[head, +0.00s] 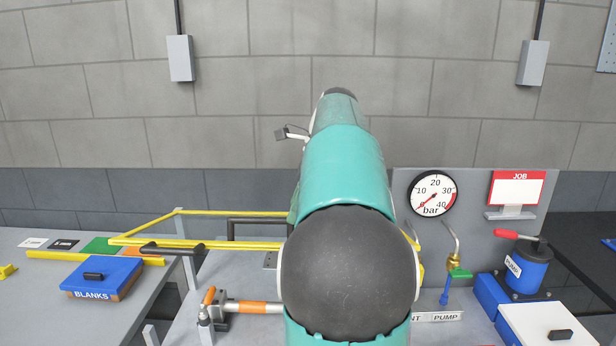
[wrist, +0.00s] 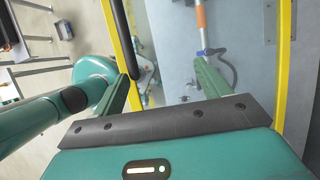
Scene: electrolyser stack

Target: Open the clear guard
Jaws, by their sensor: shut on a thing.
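The clear guard (head: 195,243) shows in the head view as a yellow frame left of my arm, with a black bar handle (head: 172,250) along its near side. In the wrist view, a yellow guard rail (wrist: 125,45) runs down the picture with the black handle (wrist: 119,35) beside it. My gripper (wrist: 162,70) shows there with two teal fingers apart. The handle's lower end is by the left fingertip. In the head view my arm hides the gripper and the guard's right part.
An orange-banded tool or pipe (head: 250,307) lies on the grey bench, near a grey clamp-like part. A pressure gauge (head: 433,193) and blue pump (head: 527,267) stand right. A blue BLANKS box (head: 102,278) sits on the left table. A gap separates that table from the bench.

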